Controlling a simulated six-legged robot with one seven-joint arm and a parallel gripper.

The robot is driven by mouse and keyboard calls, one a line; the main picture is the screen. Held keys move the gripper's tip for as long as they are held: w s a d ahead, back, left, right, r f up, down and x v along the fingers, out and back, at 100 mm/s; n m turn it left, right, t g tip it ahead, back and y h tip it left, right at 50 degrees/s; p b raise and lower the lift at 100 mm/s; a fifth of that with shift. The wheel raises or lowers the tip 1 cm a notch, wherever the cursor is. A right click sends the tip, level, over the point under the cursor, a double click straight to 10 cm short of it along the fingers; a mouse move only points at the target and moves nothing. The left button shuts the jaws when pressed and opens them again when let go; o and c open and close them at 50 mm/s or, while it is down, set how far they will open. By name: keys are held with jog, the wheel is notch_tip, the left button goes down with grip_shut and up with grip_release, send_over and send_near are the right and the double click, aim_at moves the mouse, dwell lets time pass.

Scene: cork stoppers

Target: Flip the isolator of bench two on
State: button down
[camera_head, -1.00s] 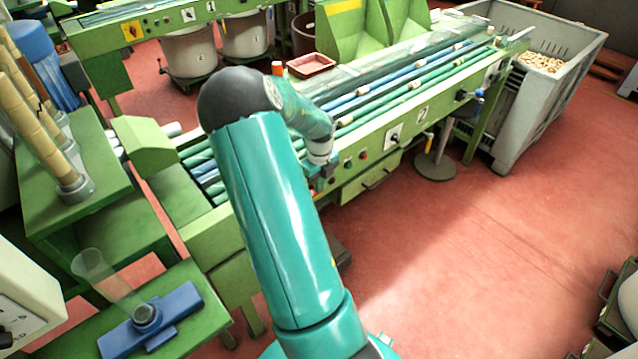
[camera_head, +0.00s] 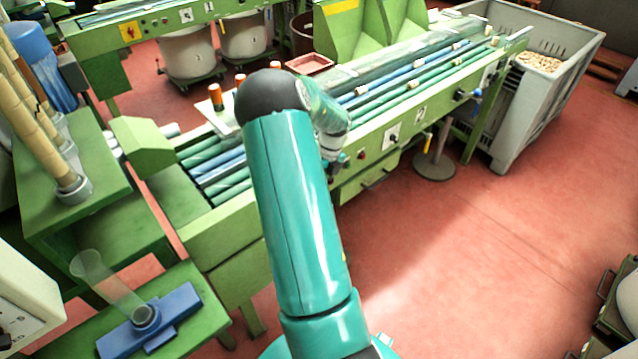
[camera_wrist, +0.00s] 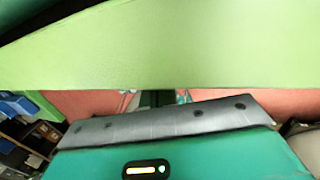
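Bench two (camera_head: 370,150) is the green bench with a "2" plate (camera_head: 421,115) on its front. On that front I see a white plate with a dark knob (camera_head: 391,138) and small buttons (camera_head: 360,154) to its left. No yellow-and-red isolator shows on bench two; the front further left is hidden behind my arm. My gripper is mostly hidden beyond my forearm in the head view, close to the bench front. In the wrist view, the grey hand edge (camera_wrist: 165,122) lies below a broad green surface (camera_wrist: 160,45) at close range. The fingers cannot be made out.
Bench one at the back carries a yellow plate with a red knob (camera_head: 131,31). A drawer (camera_head: 368,181) is under bench two, and a round-based stand (camera_head: 434,165) is beside it. A grey crate (camera_head: 540,105) is at its right end. The red floor in front is clear.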

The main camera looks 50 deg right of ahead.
jog(key=shift+d+f+y, duration=0.25)
jog(key=shift+f+y, duration=0.05)
jog(key=shift+y, duration=0.4)
jog(key=shift+s+d+f, duration=0.1)
jog(key=shift+d+f, duration=0.1)
jog(key=shift+f, duration=0.2)
dwell(0.3)
